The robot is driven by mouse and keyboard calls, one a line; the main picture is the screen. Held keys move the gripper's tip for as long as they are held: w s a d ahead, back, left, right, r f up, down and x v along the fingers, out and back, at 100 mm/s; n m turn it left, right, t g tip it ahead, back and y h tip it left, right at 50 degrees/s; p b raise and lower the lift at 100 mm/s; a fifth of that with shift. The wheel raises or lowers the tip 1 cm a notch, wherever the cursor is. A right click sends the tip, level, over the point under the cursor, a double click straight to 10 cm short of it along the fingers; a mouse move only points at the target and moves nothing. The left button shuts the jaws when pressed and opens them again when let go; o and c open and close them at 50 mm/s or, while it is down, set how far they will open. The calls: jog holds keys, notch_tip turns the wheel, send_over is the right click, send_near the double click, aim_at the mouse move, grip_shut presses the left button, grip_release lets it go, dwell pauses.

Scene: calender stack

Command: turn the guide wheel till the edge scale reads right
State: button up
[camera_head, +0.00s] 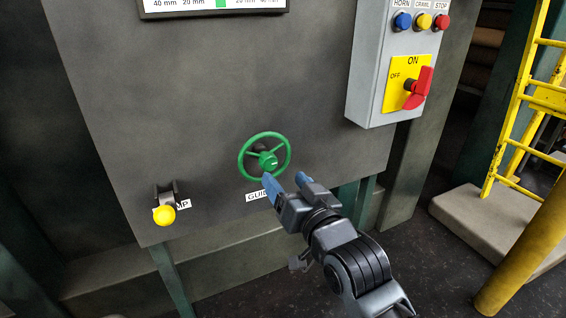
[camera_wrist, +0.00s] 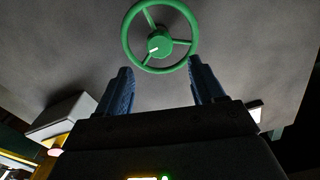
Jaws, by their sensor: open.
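The green guide wheel (camera_head: 286,154), a three-spoked handwheel, is mounted on the dark panel above a partly covered label starting "GUI". My gripper (camera_head: 286,180) is open and empty, just below and in front of the wheel. In the wrist view the wheel (camera_wrist: 128,14) is ahead, past the gap between the blue fingertips (camera_wrist: 160,78); it looks apart from them. A white mark shows on the wheel's hub. The edge scale (camera_head: 180,6) is cut off at the top of the head view. A green block shows on it between "20 mm" labels; its full reading is hidden.
A yellow-knobbed lever (camera_head: 164,214) is at the panel's lower left. A grey control box (camera_head: 368,75) with blue, yellow and red buttons and a red rotary switch (camera_head: 420,90) juts out on the right. A yellow ladder (camera_head: 515,110) and yellow post (camera_head: 525,245) stand further right.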

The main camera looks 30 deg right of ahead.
aim_at(271, 163)
jog(key=w+p, duration=0.1)
jog(key=w, duration=0.6)
jog(key=shift+w, duration=0.25)
jog(key=shift+c, duration=0.2)
jog(key=c, duration=1)
jog(key=shift+n, duration=0.3)
